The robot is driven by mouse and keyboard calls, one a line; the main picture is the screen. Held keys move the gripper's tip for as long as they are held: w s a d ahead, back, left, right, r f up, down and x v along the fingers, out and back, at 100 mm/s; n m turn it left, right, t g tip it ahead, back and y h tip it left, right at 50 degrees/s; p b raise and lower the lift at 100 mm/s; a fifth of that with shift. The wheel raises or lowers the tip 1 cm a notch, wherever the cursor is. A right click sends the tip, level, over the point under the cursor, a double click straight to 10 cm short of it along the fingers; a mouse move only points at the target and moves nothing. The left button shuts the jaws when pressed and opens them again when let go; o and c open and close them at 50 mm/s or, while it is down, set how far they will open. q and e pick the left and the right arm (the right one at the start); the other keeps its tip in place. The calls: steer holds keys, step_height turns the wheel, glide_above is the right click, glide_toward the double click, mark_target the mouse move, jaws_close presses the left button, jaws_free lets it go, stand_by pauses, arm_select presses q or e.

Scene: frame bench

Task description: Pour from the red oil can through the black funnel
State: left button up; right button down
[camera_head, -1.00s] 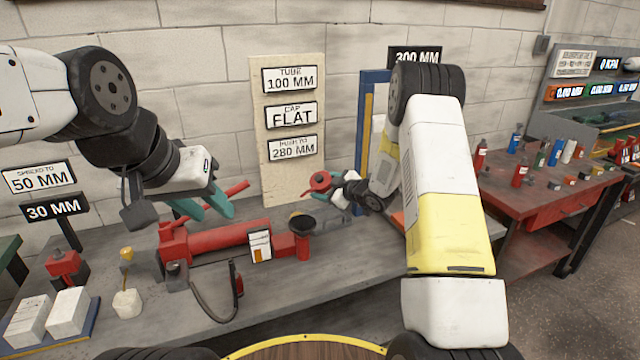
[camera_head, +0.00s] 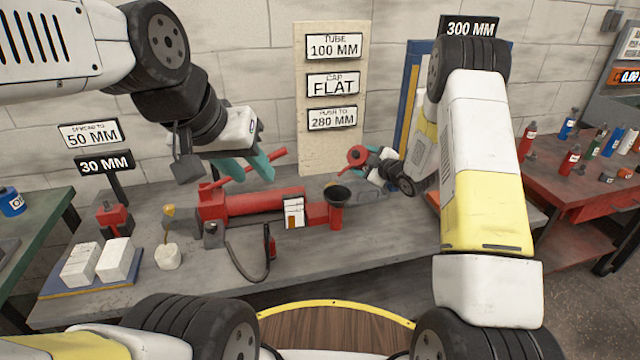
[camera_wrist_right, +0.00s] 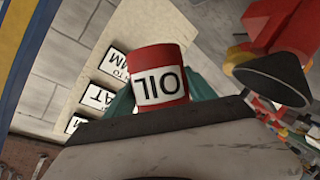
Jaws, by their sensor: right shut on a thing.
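The red oil can (camera_head: 357,156) is in my right gripper (camera_head: 369,158), above and slightly right of the black funnel (camera_head: 338,191). The right wrist view shows the can (camera_wrist_right: 160,78) with its OIL label upside down, between teal fingers. Its exact tilt is hard to tell, and I see no oil flowing. The funnel sits on the red upright cup (camera_head: 336,213) at the right end of a red hydraulic cylinder (camera_head: 262,202); its dark cone also shows in the right wrist view (camera_wrist_right: 272,82). My left gripper (camera_head: 246,168) is open and empty, above the cylinder near its red lever.
The grey bench (camera_head: 330,260) has free room in front of the cylinder. A black hose (camera_head: 245,270) curves there. White blocks (camera_head: 97,262) lie on a blue board at the left. A sign board (camera_head: 331,150) stands behind. A red table (camera_head: 560,185) is at the right.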

mark_target(361, 152)
steer(key=shift+r, duration=0.2)
stand_by(0.6)
steer(key=shift+r+n, duration=0.3)
steer(key=shift+s+a+r+n+t, duration=0.1)
steer(key=shift+r+n+t, duration=0.2)
steer(key=shift+r, duration=0.1)
stand_by(0.3)
steer(key=shift+s+r+n, duration=0.1)
steer(key=shift+r+n, duration=0.2)
steer(key=shift+r, duration=0.05)
steer(key=shift+a+r+n+t, duration=0.1)
steer(key=shift+r+n+t, duration=0.2)
steer(key=shift+r+t, duration=0.1)
stand_by(3.1)
